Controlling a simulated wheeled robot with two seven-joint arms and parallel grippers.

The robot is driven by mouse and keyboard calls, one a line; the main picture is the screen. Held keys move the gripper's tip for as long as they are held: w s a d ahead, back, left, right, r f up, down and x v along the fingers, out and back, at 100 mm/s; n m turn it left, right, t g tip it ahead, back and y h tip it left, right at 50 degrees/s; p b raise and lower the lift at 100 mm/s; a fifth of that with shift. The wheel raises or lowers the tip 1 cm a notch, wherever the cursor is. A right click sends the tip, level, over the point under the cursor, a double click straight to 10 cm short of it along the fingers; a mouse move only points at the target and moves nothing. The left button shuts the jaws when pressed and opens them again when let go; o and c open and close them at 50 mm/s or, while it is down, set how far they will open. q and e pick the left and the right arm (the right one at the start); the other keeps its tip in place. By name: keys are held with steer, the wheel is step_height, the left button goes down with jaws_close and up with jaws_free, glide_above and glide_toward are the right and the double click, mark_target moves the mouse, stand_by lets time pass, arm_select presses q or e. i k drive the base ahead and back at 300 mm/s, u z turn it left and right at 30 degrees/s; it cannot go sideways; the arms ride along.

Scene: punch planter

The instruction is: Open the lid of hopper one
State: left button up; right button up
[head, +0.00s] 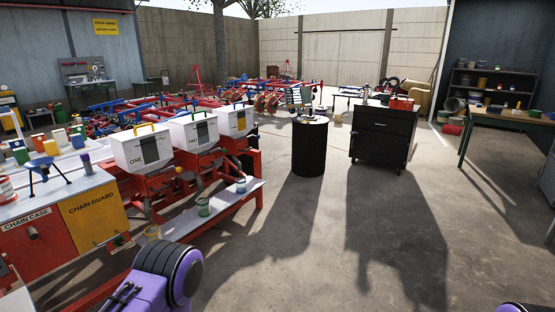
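Hopper one (143,153) is a white box labelled "ONE" on the red planter frame, left of centre in the head view. A purple and black part of my arm shows at the bottom, well below and in front of hopper one. Neither gripper shows in the view.
Chain case (35,235) and yellow chain guard (95,211) stand left of hopper one. A grey shelf (222,205) with small cans runs along the planter's front. A black drum (310,150) and black cabinet (384,135) stand farther back. The concrete floor (300,240) to the right is clear.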

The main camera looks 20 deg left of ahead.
mark_target(141, 131)
steer(key=u, duration=0.7)
steer(key=i, duration=2.45)
steer(key=u, duration=0.45)
